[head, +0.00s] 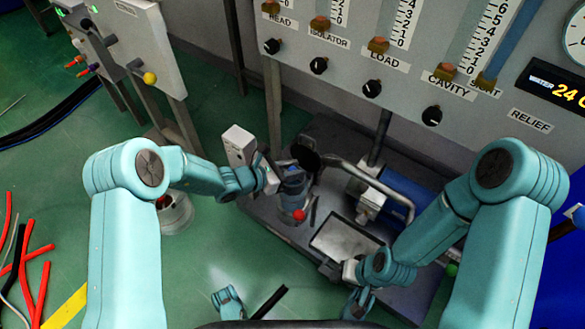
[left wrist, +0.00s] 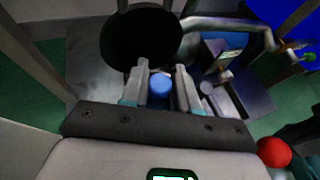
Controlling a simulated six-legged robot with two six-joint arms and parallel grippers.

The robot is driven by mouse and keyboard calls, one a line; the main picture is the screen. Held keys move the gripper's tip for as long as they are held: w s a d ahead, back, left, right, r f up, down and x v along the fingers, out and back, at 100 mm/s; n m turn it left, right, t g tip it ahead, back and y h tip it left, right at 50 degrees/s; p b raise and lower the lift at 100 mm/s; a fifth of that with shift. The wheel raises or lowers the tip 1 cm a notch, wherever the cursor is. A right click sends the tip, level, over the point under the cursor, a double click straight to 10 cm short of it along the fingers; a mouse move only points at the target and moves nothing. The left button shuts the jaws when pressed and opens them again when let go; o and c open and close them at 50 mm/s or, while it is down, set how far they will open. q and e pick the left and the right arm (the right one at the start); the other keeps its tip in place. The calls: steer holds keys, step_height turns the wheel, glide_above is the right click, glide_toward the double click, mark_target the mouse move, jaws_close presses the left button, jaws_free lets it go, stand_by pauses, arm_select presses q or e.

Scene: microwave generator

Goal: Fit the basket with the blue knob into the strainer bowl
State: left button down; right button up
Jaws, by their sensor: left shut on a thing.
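The blue knob (left wrist: 159,86) of the basket sits between the two fingers of my left gripper (left wrist: 163,72) in the left wrist view. The gripper is shut on it. In the head view my left gripper (head: 282,167) holds the knob just left of a dark round opening (head: 306,157), which looks like the strainer bowl. That opening (left wrist: 140,38) is a black disc beyond the fingertips in the left wrist view. The basket's body is mostly hidden under the knob and fingers. My right gripper (head: 360,298) is low in the head view, too small and dark to judge.
A red ball knob (head: 299,215) stands in front of the bowl. The gauge panel (head: 400,85) closes off the back.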

arm_select(q)
steer(key=shift+f+b, duration=0.4)
steer(key=shift+f, duration=0.15)
arm_select(e)
steer(key=shift+f, duration=0.5)
arm_select(q)
steer(key=shift+f, duration=3)
